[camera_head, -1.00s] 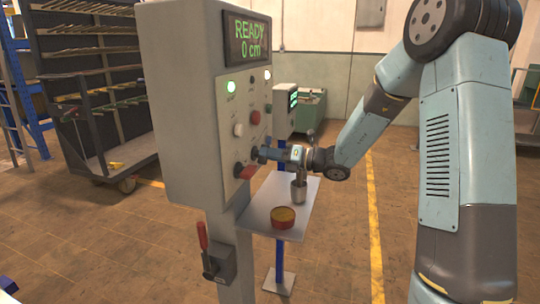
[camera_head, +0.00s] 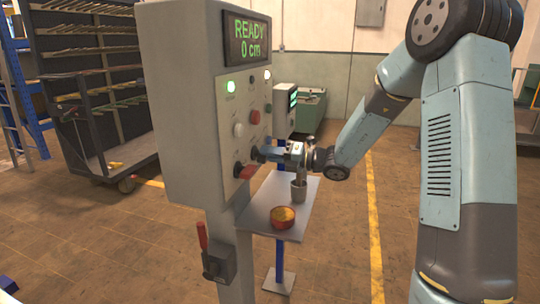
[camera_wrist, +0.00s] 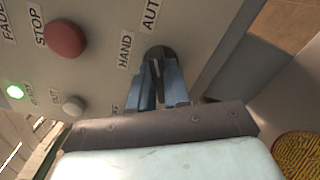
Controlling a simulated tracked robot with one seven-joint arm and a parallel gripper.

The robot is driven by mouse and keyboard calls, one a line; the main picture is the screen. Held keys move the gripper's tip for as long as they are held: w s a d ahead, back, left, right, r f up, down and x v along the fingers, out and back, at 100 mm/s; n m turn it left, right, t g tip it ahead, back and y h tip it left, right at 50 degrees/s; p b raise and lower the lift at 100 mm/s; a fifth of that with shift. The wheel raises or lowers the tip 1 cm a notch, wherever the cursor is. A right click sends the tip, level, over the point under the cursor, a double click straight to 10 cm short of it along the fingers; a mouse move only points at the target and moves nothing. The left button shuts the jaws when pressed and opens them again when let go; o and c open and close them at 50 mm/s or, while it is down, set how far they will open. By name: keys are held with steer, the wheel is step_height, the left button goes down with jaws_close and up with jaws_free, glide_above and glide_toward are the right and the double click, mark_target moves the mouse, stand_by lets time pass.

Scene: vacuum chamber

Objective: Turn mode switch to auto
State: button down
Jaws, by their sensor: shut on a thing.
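The mode switch is a dark round knob (camera_wrist: 160,54) on the grey control panel (camera_wrist: 97,65). In the wrist view the labels HAND (camera_wrist: 125,50) and AUTO (camera_wrist: 151,14) stand beside and above it. My gripper (camera_wrist: 158,80) is shut on the knob's raised handle, with one blue finger on each side. The handle is partly hidden between the fingers. In the head view my gripper (camera_head: 262,153) reaches the panel from the right, at the lower right of its face.
A red STOP button (camera_wrist: 65,39), a white button (camera_wrist: 74,106) and a lit green lamp (camera_wrist: 15,91) share the panel. The display (camera_head: 247,38) reads READY 0 cm.

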steer(key=shift+w+r, duration=0.2)
steer(key=c, duration=1.4)
jaws_free()
steer(key=shift+f, duration=0.1)
steer(key=o, duration=0.3)
steer(key=shift+f, duration=0.1)
steer(key=v, duration=1.3)
steer(key=shift+s+d, duration=0.15)
steer(key=shift+d, duration=0.2)
